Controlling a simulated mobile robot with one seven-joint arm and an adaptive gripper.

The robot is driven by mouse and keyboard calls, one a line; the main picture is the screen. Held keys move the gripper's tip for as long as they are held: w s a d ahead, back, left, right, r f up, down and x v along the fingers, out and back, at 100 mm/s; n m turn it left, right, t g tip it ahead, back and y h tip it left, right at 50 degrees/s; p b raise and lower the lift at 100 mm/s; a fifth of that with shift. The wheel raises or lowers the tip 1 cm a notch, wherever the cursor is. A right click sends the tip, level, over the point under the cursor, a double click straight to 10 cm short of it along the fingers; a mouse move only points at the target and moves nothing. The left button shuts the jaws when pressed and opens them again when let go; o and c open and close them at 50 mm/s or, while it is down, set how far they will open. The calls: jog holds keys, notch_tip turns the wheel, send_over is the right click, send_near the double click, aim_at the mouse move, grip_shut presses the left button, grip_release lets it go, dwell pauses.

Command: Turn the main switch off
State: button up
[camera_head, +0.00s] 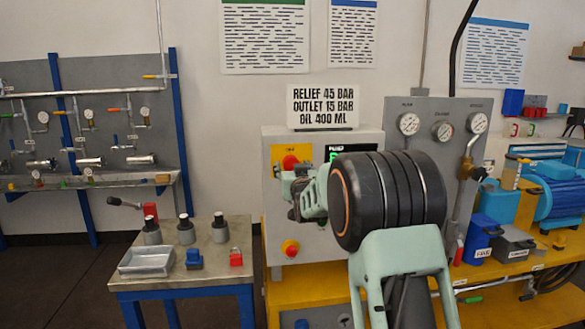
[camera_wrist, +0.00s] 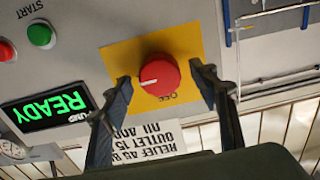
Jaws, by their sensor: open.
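The main switch is a red round knob (camera_wrist: 158,77) on a yellow square plate (camera_wrist: 118,57). In the wrist view its white pointer mark lies at the knob's left side, and an upside-down label that looks like OFF is below it. In the head view the red knob (camera_head: 290,162) shows at the upper left of the grey control box, partly behind my gripper. My gripper (camera_wrist: 161,80) is open, with one finger on each side of the knob. A gap shows on both sides in the wrist view; I cannot tell the depth between fingertips and plate.
The grey control box (camera_head: 275,215) also has a green START button (camera_wrist: 41,35), a red button (camera_wrist: 6,50) and a lit READY display (camera_wrist: 48,106). A gauge panel (camera_head: 408,105) stands to the right. A small table (camera_head: 215,275) with vessels is at left.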

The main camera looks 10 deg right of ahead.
jog(key=c, duration=1.1)
jog(key=shift+c, duration=0.2)
jog(key=shift+f+n+b, duration=0.2)
jog(key=shift+n+b, duration=0.1)
jog(key=shift+b, duration=0.25)
jog(key=n+b, duration=0.2)
jog(key=b, duration=0.2)
jog(key=shift+f+n, duration=0.15)
jog(key=shift+n, duration=0.25)
jog(key=n+b, duration=0.5)
jog(key=b, duration=0.1)
jog(key=n+b, duration=0.3)
jog(key=n, duration=0.2)
jog(key=shift+b, duration=0.4)
jog(key=shift+r+n+b, duration=0.15)
jog(key=shift+n+b, duration=0.5)
jog(key=shift+n, duration=0.45)
jog(key=shift+r+n+b, duration=0.15)
jog(key=shift+n+b, duration=0.45)
jog(key=shift+n, duration=0.5)
